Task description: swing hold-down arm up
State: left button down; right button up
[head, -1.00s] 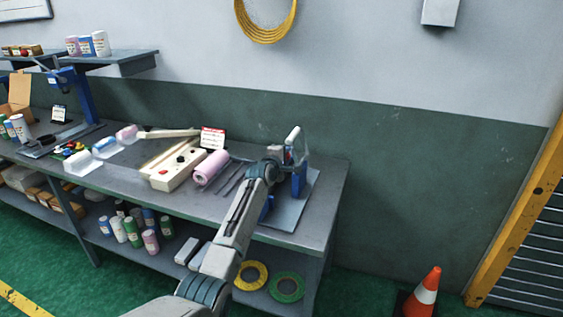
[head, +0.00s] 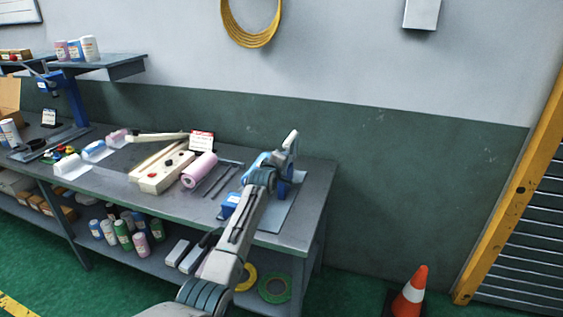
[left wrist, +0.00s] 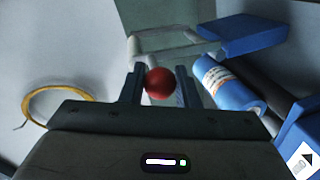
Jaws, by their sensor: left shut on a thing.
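My left gripper (left wrist: 160,88) is shut on a red ball knob (left wrist: 161,83), which sits between its two fingers. In the head view my left arm reaches a blue fixture (head: 285,188) on a grey base plate (head: 288,215) at the bench's right end. My wrist hides much of the fixture and the knob. The left wrist view also shows a blue cylinder with a label (left wrist: 228,86) and a blue block (left wrist: 240,35) to the right of the fingers. My right gripper is not in view.
A pink roll (head: 199,169) and a cream block (head: 160,175) lie left of the fixture on the bench (head: 318,185). Several thin dark rods lie between the roll and my arm. A traffic cone (head: 411,292) stands on the floor at the right.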

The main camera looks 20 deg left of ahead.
pick_arm(q)
jog(key=shift+f, duration=0.1)
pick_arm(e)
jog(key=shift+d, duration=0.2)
pick_arm(q)
jog(key=c, duration=1.1)
grip_release()
jog(key=shift+d, duration=0.1)
jog(key=shift+c, duration=0.2)
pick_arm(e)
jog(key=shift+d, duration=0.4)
pick_arm(q)
jog(key=shift+s, duration=0.6)
jog(key=s+r+b, duration=0.2)
jog(key=s, duration=0.7)
jog(key=shift+s+b, duration=0.2)
jog(key=shift+b, duration=0.2)
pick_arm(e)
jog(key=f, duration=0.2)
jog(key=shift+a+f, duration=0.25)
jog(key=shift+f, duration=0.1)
